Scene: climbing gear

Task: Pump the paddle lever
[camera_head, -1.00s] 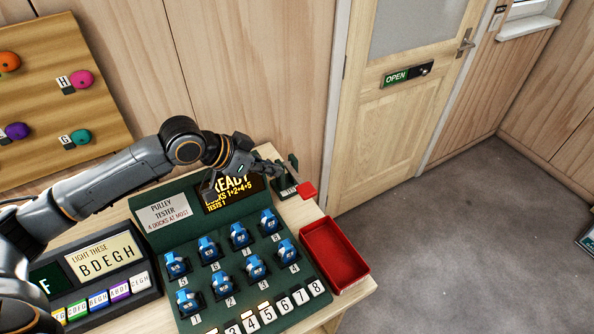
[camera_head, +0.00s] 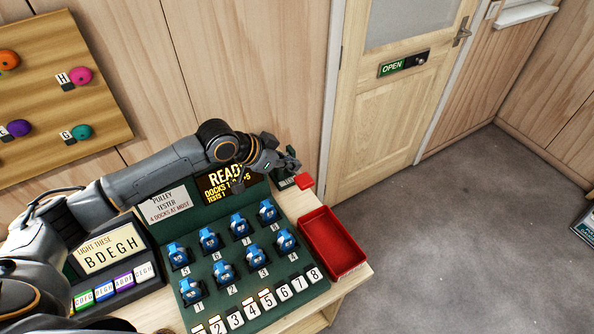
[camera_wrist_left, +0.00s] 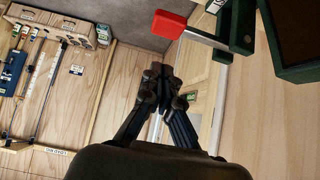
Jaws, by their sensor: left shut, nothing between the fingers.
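The paddle lever has a red square paddle (camera_head: 305,181) on a dark green base (camera_head: 284,181) at the back right of the pulley tester. In the left wrist view the red paddle (camera_wrist_left: 169,24) and its pale arm show at the top, with the dark base (camera_wrist_left: 243,25) to the right. My left gripper (camera_head: 294,163) is shut and empty, just above and behind the lever and apart from the paddle as far as I can tell. It also shows in the left wrist view (camera_wrist_left: 161,72), below the paddle. My arm partly hides the tester's display. My right gripper is not in view.
The pulley tester (camera_head: 234,291) holds several blue pulleys, numbered keys and a lit READY display (camera_head: 222,184). A red tray (camera_head: 334,245) stands to its right. A letter panel (camera_head: 108,248) is at left. The door (camera_head: 390,100) and clear floor lie beyond the table.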

